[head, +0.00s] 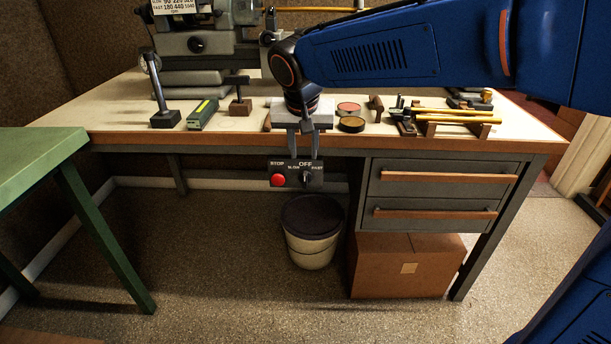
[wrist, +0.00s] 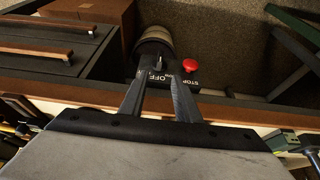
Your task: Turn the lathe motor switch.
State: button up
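The lathe motor switch box (head: 297,184) is a dark panel under the front edge of the bench. It has a red stop button (head: 278,180) on its left and a small rotary knob (head: 306,179) under the OFF label, between two smaller labels. My gripper (head: 304,157) points down just above the panel, its two fingers apart with nothing between them. In the wrist view the open fingers (wrist: 158,76) reach toward the switch box, with the knob (wrist: 157,62) and the red button (wrist: 190,66) beyond them. I see no clear contact with the knob.
The bench top (head: 115,112) holds the lathe (head: 197,43) at the back and several tools. Drawers (head: 440,190) are right of the switch. A bucket (head: 312,245) and a cardboard box (head: 400,270) stand below. A green table (head: 40,160) is at left.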

aim_at(305, 174)
jog(key=x, duration=1.2)
jog(key=shift+w+f, duration=0.15)
jog(key=shift+c, duration=0.3)
grip_shut()
